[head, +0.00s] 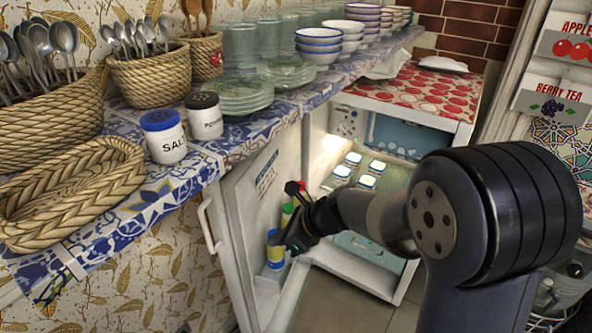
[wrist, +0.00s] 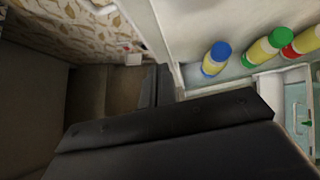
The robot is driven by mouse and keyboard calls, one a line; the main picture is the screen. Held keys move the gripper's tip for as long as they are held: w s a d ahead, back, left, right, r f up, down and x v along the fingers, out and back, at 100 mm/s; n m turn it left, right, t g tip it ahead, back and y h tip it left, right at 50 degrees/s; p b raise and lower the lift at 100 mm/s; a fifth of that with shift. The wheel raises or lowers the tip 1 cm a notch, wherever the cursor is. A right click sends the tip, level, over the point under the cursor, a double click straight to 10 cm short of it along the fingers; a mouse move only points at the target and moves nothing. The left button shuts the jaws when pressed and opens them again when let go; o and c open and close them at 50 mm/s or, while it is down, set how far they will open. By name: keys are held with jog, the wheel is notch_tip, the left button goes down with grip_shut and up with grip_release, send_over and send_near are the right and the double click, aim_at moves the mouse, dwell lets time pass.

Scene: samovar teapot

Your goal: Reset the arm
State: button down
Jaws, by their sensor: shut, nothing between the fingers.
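My arm (head: 440,215) reaches from the lower right of the head view toward the open fridge door. My gripper (head: 292,230) is at its end, in front of the inner side of the door and near the bottles there. The gripper is shut and holds nothing. In the wrist view my dark gripper (wrist: 158,88) fills much of the lower picture. The open fridge door (head: 240,215) has a white handle (head: 208,226) on its outer edge. Whether the gripper touches the door cannot be told.
Yellow bottles with a blue cap (wrist: 216,58), a green cap (wrist: 265,48) and a red cap (wrist: 303,42) stand in the door. Square containers (head: 367,181) sit inside the fridge. A tiled counter (head: 165,190) with baskets (head: 150,78), shakers and dishes lies left. Floor (head: 340,305) shows below.

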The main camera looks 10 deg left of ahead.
aim_at(241, 256)
jog(key=shift+a+f, duration=0.1)
jog(key=b+x, duration=0.2)
jog(key=x, duration=0.9)
jog(key=shift+f, duration=0.1)
jog(key=shift+n+g, duration=0.5)
jog(key=shift+n, duration=0.1)
jog(key=shift+s+d+r+b, duration=0.15)
jog(key=shift+d+b, duration=0.1)
jog(key=shift+d, duration=1.1)
jog(key=shift+s+d+r+b, duration=0.1)
jog(key=shift+d+r+b, duration=0.1)
jog(key=shift+d, duration=1.1)
jog(key=shift+a, duration=0.15)
